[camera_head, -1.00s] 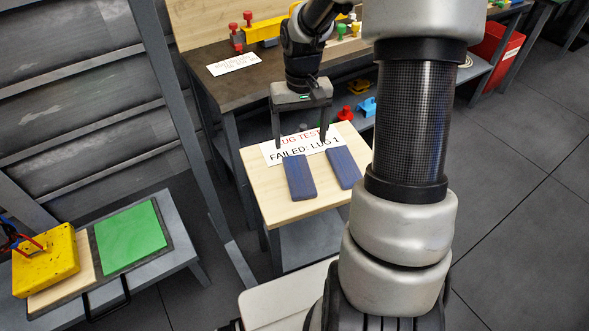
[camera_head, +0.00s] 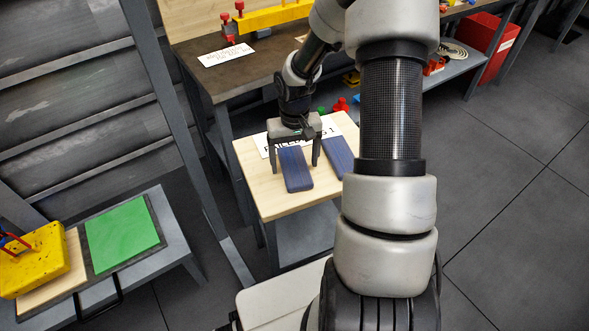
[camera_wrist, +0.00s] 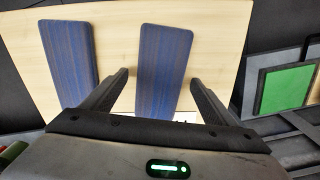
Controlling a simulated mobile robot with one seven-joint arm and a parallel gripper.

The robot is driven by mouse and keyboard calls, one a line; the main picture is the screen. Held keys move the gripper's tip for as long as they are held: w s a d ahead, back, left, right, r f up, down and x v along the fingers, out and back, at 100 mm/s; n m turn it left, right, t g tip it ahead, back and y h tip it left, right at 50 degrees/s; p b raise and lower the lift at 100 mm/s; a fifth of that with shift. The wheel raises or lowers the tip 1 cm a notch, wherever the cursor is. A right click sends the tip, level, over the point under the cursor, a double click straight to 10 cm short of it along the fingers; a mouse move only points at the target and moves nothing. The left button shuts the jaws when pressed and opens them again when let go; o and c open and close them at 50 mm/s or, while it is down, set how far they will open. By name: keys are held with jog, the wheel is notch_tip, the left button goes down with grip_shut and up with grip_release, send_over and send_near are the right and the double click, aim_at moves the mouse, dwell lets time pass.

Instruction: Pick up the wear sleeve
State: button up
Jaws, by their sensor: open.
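Two flat, dark blue blocks lie on a small light wood table (camera_head: 258,200); nothing in view names either as the wear sleeve. The left blue block (camera_head: 298,181) in the head view is the right one in the wrist view (camera_wrist: 164,55). The other blue block (camera_head: 338,156) lies to its right in the head view and on the left in the wrist view (camera_wrist: 70,52). My gripper (camera_head: 294,167) is open and empty over the first block, with one finger on each side of it. I cannot tell the exact height of the fingertips.
A white printed sign (camera_head: 330,130) lies behind the blocks, partly covered by my gripper. A dark workbench (camera_head: 215,82) stands behind the table. At the left, a low bench carries a green board (camera_head: 122,237) and a yellow box (camera_head: 35,260).

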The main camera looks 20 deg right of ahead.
jog(key=shift+f, duration=0.15)
jog(key=shift+c, duration=0.3)
jog(key=c, duration=1.1)
